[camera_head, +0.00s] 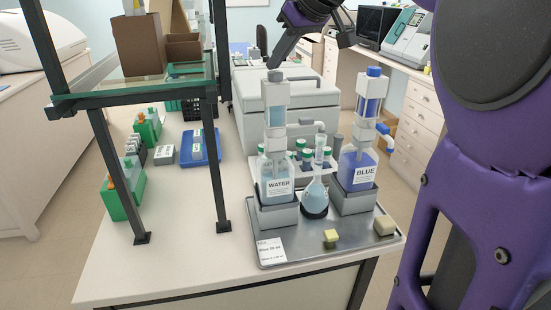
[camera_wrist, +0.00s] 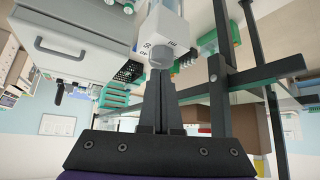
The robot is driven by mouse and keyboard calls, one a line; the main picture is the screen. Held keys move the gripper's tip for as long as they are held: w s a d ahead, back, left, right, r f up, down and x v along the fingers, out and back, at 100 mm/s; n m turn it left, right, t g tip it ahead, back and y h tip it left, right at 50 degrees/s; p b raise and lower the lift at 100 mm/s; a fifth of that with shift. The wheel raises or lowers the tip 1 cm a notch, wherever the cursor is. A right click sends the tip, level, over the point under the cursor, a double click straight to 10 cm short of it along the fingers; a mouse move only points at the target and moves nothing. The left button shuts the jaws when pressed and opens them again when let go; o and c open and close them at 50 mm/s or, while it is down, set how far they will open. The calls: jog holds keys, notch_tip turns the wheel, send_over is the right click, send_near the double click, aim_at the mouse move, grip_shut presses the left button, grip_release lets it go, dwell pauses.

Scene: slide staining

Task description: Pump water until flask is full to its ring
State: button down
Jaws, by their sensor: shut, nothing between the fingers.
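The WATER bottle (camera_head: 277,185) stands in a grey holder on the metal tray, with a tall white pump on top. The pump's grey cap (camera_head: 275,76) also shows in the wrist view (camera_wrist: 160,57). My gripper (camera_head: 272,66) is shut and empty, pointing down with its fingertips at the cap; whether they touch it I cannot tell. The flask (camera_head: 315,192) stands upright on a dark base right of the WATER bottle, under the pump's side spout. Pale blue liquid shows in its round bulb. Its ring is too small to make out.
The BLUE bottle (camera_head: 357,168) with its own pump stands right of the flask. Two yellowish blocks (camera_head: 330,238) (camera_head: 384,225) and a label card (camera_head: 271,251) lie on the tray (camera_head: 300,251). A dark-framed glass shelf (camera_head: 140,91) stands to the left.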

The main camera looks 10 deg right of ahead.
aim_at(280, 78)
jog(key=shift+f+b, duration=1.75)
jog(key=shift+f, duration=0.7)
jog(key=shift+r+p, duration=2.1)
jog(key=shift+r, duration=0.65)
jog(key=shift+r, duration=0.15)
notch_tip(280, 78, up, 5)
jog(key=p, duration=0.4)
jog(key=shift+f, duration=0.2)
